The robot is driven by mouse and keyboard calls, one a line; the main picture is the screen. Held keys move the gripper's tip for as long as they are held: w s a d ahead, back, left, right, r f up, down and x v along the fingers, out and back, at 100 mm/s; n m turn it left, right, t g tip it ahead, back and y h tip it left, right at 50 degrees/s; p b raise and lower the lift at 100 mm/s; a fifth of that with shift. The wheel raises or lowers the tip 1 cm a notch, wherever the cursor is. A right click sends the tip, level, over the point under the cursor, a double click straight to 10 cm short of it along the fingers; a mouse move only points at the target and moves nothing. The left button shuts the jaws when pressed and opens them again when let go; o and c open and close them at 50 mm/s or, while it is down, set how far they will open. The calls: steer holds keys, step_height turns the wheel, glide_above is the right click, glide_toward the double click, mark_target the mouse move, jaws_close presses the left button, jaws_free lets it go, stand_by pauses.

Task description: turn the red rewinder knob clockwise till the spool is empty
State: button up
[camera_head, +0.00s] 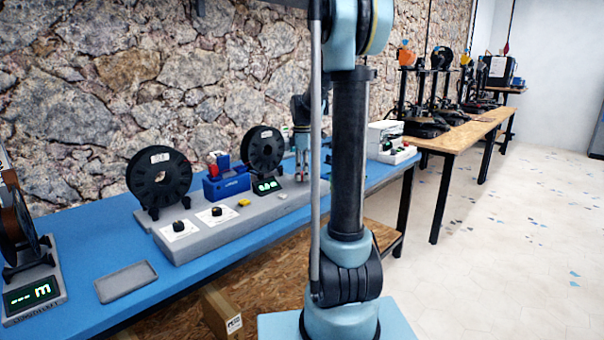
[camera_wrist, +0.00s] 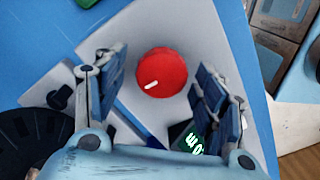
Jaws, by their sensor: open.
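The red knob (camera_wrist: 168,66) shows in the wrist view as a round cap with a white mark pointing to its lower left. It sits on a light grey plate (camera_wrist: 195,25). My gripper (camera_wrist: 160,76) is open, with one finger on each side of the knob and a visible gap on both sides. In the head view my gripper (camera_head: 302,170) points down over the right end of the grey rewinder base (camera_head: 200,245); I cannot make out the red knob there. A black spool (camera_head: 160,178) stands at the left of the base and another black spool (camera_head: 264,149) at the right.
A blue device (camera_head: 227,185) and a lit green display (camera_head: 267,186) stand between the spools and my gripper. An empty grey tray (camera_head: 126,282) lies on the blue table.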

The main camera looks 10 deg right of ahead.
steer(key=shift+f, duration=0.1)
steer(key=c, duration=1.1)
steer(key=shift+o, duration=0.2)
steer(key=shift+m, duration=0.3)
steer(key=m, duration=0.4)
steer(key=shift+w, duration=0.1)
steer(key=m, duration=0.5)
steer(key=shift+m, duration=0.4)
steer(key=m, duration=0.4)
steer(key=shift+m, duration=0.3)
steer(key=m, duration=0.4)
steer(key=shift+m, duration=0.3)
